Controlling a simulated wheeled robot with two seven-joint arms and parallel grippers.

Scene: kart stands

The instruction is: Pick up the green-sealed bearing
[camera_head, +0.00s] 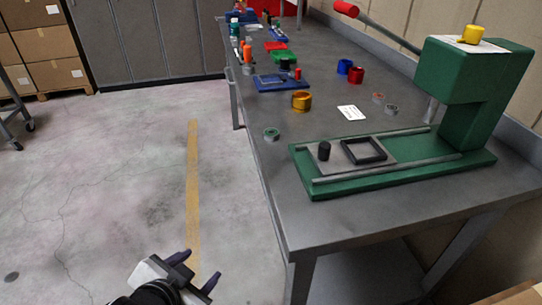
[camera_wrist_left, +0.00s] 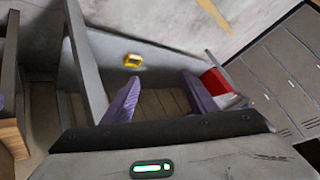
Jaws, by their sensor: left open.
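The green-sealed bearing (camera_head: 271,133) is a small grey ring with a green face. It lies flat on the grey metal bench (camera_head: 240,190) near its left edge, left of the green press. My left gripper (camera_head: 200,266) is open and empty over the floor, left of the bench and well short of the bearing. In the left wrist view its two purple fingers (camera_wrist_left: 160,77) are spread with nothing held between them. I cannot make out the bearing in that view. My right gripper is not in view.
A green press (camera_head: 465,95) with a sliding plate stands on the bench's right. A bearing with an orange-red face (camera_head: 378,97) and a grey bearing (camera_head: 391,109) lie behind it.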

